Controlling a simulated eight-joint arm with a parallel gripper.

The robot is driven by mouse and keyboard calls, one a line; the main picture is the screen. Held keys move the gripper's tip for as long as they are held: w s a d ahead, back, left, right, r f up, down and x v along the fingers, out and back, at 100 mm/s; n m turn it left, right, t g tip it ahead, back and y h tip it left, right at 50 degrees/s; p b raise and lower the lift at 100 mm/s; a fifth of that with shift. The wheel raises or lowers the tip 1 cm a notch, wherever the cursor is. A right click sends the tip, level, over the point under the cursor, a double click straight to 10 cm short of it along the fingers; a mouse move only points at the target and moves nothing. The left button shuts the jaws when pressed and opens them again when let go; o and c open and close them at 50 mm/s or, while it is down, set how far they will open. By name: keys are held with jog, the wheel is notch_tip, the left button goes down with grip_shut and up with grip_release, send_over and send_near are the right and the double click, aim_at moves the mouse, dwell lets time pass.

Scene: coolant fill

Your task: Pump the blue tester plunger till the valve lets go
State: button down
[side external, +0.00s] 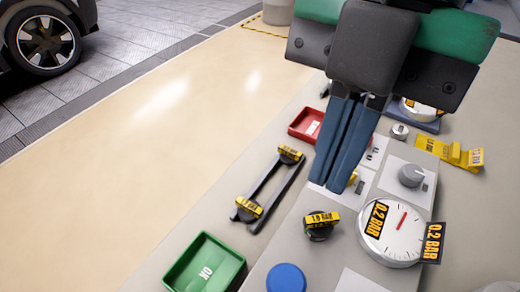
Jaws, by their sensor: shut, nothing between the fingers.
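The blue plunger (286,278) shows as a round blue top at the bottom edge of the view, partly cut off. My gripper (328,183) is shut and empty, pointing down over the grey tester panel, above and to the right of the plunger and apart from it. A round white gauge (390,233) with a red needle and yellow 0.2 BAR labels sits at the right. A black cap (318,228) with a yellow label, which seems to read 1.0 BAR, stands between the plunger and my fingers. I cannot tell which part is the valve.
A green OK tray (168,281) lies at lower left and a red tray (291,127) farther back. A black part with yellow labels (268,190) lies between them. A grey knob (412,174) and a yellow bracket (450,153) are at right. A car wheel (44,40) is far left.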

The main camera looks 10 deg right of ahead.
aim_at(290, 277)
jog(key=x, duration=1.2)
jog(key=shift+w+d+f, duration=0.15)
jog(key=shift+w+f, duration=0.05)
jog(key=shift+f, duration=0.75)
jog(key=shift+f, duration=0.1)
jog(key=shift+f, duration=1.35)
jog(key=v, duration=1.4)
jog(key=shift+s+a+r, duration=0.2)
jog(key=shift+s+a, duration=0.15)
